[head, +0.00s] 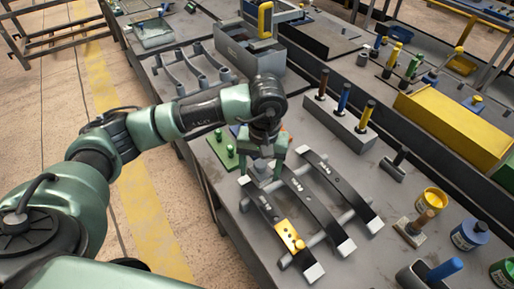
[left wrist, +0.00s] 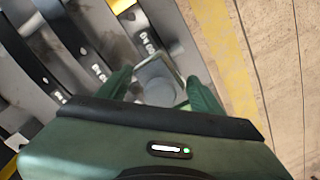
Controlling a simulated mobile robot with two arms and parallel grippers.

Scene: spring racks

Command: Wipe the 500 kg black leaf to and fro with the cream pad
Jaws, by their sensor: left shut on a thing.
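Three black leaves with pale ends lie side by side on a grey rack: a near one (head: 262,204), a middle one (head: 318,216) and a far one (head: 345,189). White markings show on them in the left wrist view, too blurred to tell which reads 500 kg. My left gripper (head: 263,165) is shut on a grey block (left wrist: 156,80), over or beside the upper-left end of the near leaf; contact cannot be told. A pad with a cream-beige base (head: 408,233) and brown handle stands apart on the right. My right gripper is not in view.
A yellow piece (head: 289,236) sits on the near leaf. A green plate with pegs (head: 222,149) lies left of my gripper. A block with upright handled tools (head: 340,124) stands behind. A yellow pot (head: 432,202) and blue bottle (head: 470,235) stand at right.

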